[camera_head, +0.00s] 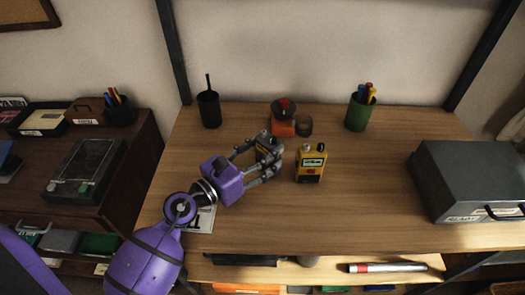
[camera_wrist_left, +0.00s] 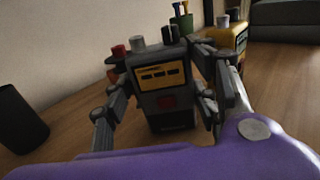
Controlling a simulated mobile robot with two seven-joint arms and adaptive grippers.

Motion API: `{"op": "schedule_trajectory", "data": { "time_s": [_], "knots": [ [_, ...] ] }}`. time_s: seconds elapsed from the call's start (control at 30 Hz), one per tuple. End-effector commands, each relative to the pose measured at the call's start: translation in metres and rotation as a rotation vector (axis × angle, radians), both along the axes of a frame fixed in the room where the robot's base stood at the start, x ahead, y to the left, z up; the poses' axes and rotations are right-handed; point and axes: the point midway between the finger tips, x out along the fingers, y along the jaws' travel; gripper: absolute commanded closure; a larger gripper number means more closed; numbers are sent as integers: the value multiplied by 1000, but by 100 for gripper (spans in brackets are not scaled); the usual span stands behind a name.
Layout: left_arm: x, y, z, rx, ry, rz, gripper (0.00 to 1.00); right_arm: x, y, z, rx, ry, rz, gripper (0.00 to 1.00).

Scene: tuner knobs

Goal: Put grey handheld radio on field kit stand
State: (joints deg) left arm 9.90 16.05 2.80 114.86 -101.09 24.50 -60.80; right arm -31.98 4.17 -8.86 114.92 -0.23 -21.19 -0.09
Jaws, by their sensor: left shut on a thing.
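The grey handheld radio (camera_wrist_left: 168,108) has an orange-yellow face panel and knobs on top. It stands roughly upright between the fingers of my left gripper (camera_head: 274,163), which is shut on it. In the head view the grey radio (camera_head: 266,148) is partly hidden by the fingers. I cannot tell whether its base touches the table. My right gripper is not in view.
A yellow radio (camera_head: 311,164) stands close to the right of my left gripper. Behind are an orange block with a red top (camera_head: 283,120), a black cup (camera_head: 209,109) and a green pen cup (camera_head: 361,110). A grey case (camera_head: 465,180) is at right. The table (camera_head: 365,205) is clear before it.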

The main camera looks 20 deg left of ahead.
Motion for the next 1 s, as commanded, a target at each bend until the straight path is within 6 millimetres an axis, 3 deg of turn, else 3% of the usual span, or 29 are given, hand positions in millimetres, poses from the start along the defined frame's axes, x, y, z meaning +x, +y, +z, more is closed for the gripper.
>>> {"op": "schedule_trajectory", "data": {
  "time_s": [0.07, 0.1, 0.2, 0.63, 1.0],
  "knots": [
    [0, 0, -4, 0, 1, -1, 81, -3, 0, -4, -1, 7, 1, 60],
    [0, 0, -4, 1, 2, -1, 42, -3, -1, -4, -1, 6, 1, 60],
    [0, 0, -3, 0, 1, -1, 29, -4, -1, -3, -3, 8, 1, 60],
    [-1, 0, 3, 0, -1, 0, 27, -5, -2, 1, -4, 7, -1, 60],
    [-67, 36, -7, 3, 10, 0, 27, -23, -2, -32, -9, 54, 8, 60]
  ]
}}
